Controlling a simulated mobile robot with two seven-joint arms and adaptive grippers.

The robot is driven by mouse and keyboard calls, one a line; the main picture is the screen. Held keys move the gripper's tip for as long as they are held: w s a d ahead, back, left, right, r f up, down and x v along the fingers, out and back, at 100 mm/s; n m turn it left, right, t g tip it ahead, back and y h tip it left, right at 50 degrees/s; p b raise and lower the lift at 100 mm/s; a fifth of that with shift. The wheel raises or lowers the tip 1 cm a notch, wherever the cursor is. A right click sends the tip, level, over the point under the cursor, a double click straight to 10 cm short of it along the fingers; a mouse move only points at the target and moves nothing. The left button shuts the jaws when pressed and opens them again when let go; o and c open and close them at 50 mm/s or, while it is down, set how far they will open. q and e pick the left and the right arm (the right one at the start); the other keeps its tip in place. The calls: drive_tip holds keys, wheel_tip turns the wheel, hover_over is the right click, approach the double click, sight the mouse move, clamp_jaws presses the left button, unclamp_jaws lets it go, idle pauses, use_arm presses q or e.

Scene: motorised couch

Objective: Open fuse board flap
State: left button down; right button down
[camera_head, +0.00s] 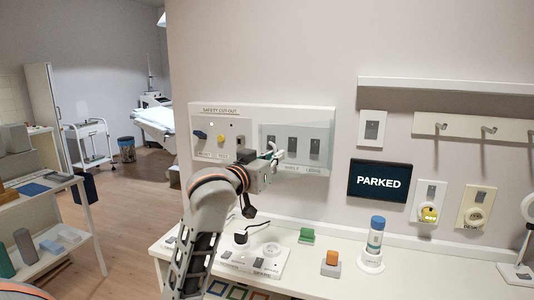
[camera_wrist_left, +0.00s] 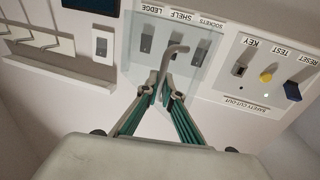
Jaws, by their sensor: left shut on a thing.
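The fuse board flap (camera_head: 325,133) is a clear, see-through cover over several dark switches on the right half of the white wall panel. It also shows in the left wrist view (camera_wrist_left: 207,50), where the board appears upside down. The flap lies over the switches; I cannot tell whether it is slightly raised. A pale bent handle (camera_wrist_left: 175,52) stands out at the flap. My left gripper (camera_head: 274,155) is at the flap's lower left, its green-padded fingers (camera_wrist_left: 165,92) shut on the handle. My right gripper is not in view.
The safety cut-out panel (camera_head: 221,139), with a key and buttons, adjoins the flap on the left. A screen reading PARKED (camera_head: 379,180) hangs at the right.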

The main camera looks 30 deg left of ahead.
use_arm(q)
drive_tip(key=s+d+n+y, duration=0.1)
drive_tip(key=d+n+y, duration=0.2)
drive_tip(key=d, duration=0.5)
drive_tip(key=shift+s+d+g+y, duration=0.2)
drive_tip(key=shift+g+y, duration=0.2)
drive_tip(key=shift+y, duration=0.4)
drive_tip(key=shift+f, duration=0.1)
drive_tip(key=c, duration=2.5)
unclamp_jaws()
drive_tip(key=shift+c, duration=0.2)
